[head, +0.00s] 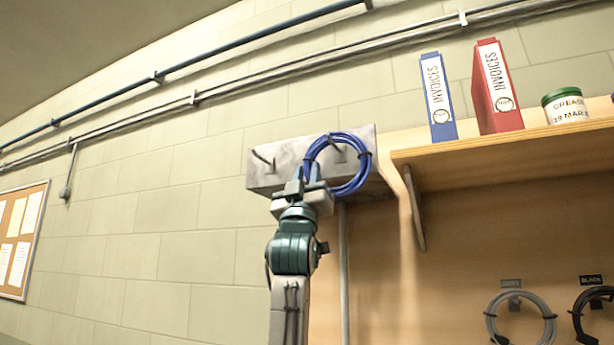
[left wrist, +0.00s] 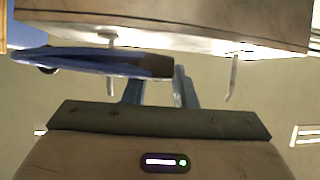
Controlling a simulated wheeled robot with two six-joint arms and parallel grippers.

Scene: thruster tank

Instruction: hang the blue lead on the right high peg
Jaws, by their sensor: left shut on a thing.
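The blue lead (head: 359,183) is a coiled ring with dark ties, in front of the pale board at its right end. My left gripper (head: 306,177) is shut on the ring's left side. The right high peg (head: 338,153) shows inside the ring's opening. In the left wrist view the lead (left wrist: 85,61) is nearly edge-on, and that peg (left wrist: 110,84) shows on both sides of it, so it seems to pass through the ring. The left high peg (head: 264,160) is bare; it also shows in the left wrist view (left wrist: 234,75). My right gripper is out of view.
The peg board (head: 290,150) is fixed to the block wall. A wooden shelf (head: 500,148) to its right holds a blue binder (head: 438,97), a red binder (head: 497,88) and a grease tin (head: 566,106). Grey (head: 520,318) and black (head: 592,315) leads hang below.

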